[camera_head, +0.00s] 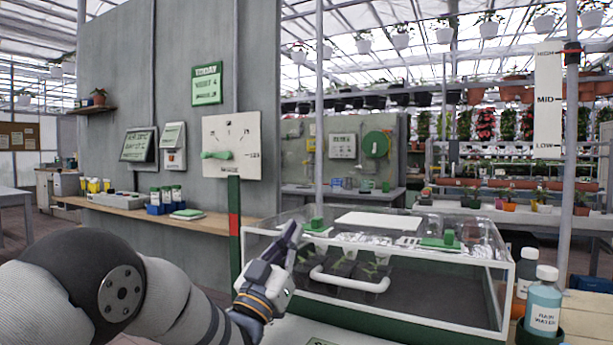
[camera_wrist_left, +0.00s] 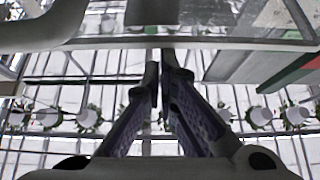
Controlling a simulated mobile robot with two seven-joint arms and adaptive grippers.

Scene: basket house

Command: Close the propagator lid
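The propagator (camera_head: 400,316) is a clear box with white edges on a dark green base, at the middle right of the head view. Its clear lid (camera_head: 375,222) has green vents on top and a white bar handle (camera_head: 350,284) at the front. I cannot tell whether the lid sits fully down. My left gripper (camera_head: 291,236) is at the front left of the propagator, fingers pointing up and left of the handle. In the left wrist view its fingertips (camera_wrist_left: 159,66) are together with nothing seen between them. A clear pane with a grey edge (camera_wrist_left: 215,43) lies beyond them. My right gripper is out of view.
A wooden shelf (camera_head: 120,205) runs along the grey wall.

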